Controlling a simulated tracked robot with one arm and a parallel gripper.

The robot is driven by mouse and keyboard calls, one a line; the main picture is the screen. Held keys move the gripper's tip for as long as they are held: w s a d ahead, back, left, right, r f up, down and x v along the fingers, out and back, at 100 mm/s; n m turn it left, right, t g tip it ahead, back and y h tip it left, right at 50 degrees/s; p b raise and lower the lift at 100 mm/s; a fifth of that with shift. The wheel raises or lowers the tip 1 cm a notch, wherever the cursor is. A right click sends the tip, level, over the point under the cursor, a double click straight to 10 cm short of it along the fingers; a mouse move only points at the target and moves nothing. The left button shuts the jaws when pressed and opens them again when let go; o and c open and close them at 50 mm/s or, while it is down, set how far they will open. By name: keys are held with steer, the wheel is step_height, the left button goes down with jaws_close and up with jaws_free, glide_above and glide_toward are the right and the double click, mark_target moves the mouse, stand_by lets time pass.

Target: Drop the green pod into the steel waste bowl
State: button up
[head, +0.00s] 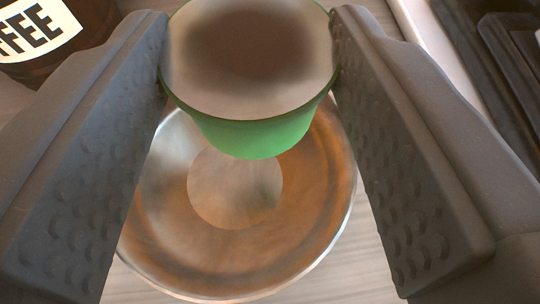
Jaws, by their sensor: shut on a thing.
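The green pod (256,137) has a shiny metallic lid with a dark reflection, and its green body tapers away from that lid. My gripper (248,65) is shut on the pod, with one dark textured finger on each side of its rim. The steel waste bowl (240,245) is wide and shiny with a brownish reflection inside. The pod is in front of the bowl's far part in the view and appears to be held above it. The bowl's far rim is hidden behind the pod, and its sides are partly hidden by the fingers. The visible inside of the bowl looks empty.
A dark brown container with a white COFFEE label (35,30) stands at the upper left. A dark slatted object with a pale edge (500,60) is at the upper right. Bare light wood counter (345,280) shows below the bowl.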

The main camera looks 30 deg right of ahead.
steer(key=b, duration=0.2)
glide_above(260, 199)
steer(key=shift+f, duration=2.85)
steer(key=o, duration=1)
steer(key=shift+s+r, duration=0.1)
steer(key=shift+s+a+r, duration=0.15)
steer(key=shift+s, duration=0.05)
steer(key=v, duration=1.3)
steer(key=shift+a, duration=0.1)
